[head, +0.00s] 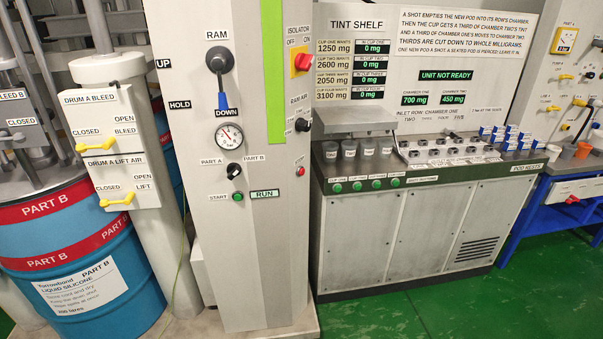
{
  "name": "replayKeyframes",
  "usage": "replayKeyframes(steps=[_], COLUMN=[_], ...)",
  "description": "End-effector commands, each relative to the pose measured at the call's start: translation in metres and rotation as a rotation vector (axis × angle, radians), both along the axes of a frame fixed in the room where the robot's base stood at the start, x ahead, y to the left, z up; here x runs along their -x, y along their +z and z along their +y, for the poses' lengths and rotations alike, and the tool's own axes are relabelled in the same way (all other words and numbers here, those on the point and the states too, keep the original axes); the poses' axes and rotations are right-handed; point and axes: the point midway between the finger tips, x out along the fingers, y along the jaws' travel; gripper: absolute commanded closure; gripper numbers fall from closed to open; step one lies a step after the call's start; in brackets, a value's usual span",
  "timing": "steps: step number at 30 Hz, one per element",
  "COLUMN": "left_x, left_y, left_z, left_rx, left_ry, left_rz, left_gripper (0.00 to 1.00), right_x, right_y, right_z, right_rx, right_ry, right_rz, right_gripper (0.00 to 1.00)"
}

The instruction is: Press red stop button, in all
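A small round red button (300,171) sits on the side panel of the grey ram cabinet (200,260), to the right of the RUN panel. Its label is too small to read. A green START button (238,197) is on the cabinet front, with a lit green RUN panel (265,194) beside it. A red isolator handle (302,62) on a yellow plate is higher on the same side panel. Neither of my grippers is in view, and nothing touches the red button.
A blue PART B drum (80,262) stands at the left, with yellow valve handles (117,199) nearby. Green floor (430,310) is clear in front.

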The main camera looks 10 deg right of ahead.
Motion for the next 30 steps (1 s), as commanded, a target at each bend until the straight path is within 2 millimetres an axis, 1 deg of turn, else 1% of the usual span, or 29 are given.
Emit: replayKeyframes(steps=[1,6,30], left_x=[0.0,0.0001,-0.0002], left_y=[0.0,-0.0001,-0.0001], left_z=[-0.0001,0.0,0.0], left_rx=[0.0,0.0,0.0], left_ry=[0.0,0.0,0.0], left_rz=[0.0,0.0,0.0], left_gripper=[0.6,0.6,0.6], right_x=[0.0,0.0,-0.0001], right_y=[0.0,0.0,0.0], right_z=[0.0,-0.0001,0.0], right_rx=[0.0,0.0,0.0], right_ry=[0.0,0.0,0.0], right_rz=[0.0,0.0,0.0], right_gripper=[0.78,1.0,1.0])
